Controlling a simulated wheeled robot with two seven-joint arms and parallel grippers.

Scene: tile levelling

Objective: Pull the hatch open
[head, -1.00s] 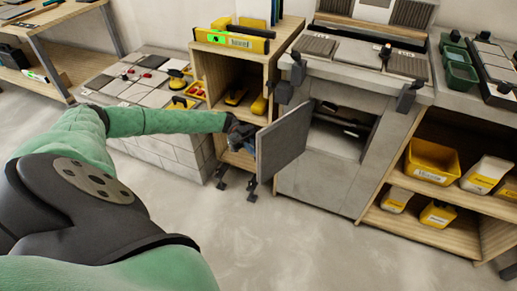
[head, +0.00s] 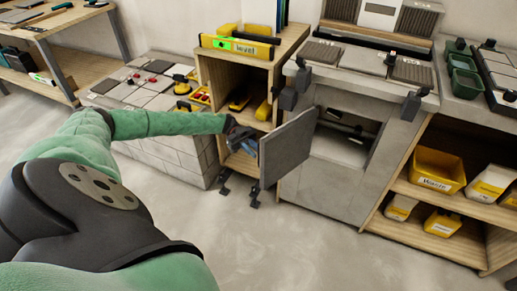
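The hatch (head: 288,148) is a flat grey panel that stands swung out from the grey tiled unit (head: 335,198). The dark opening (head: 345,137) behind it shows to its right, with a dark bar-like thing inside. My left gripper (head: 248,146) is at the hatch's left, free edge, with its arm reaching in from the left. Its fingers are small, dark and partly hidden by the panel, so I cannot tell whether they touch or grip it. My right gripper is not in view.
A wooden shelf unit (head: 205,69) with a yellow level (head: 240,46) stands left of the hatch. Black fittings (head: 287,98) stick out near the hatch's top. A right-hand shelf holds yellow bins (head: 437,170). The floor (head: 300,245) in front is clear.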

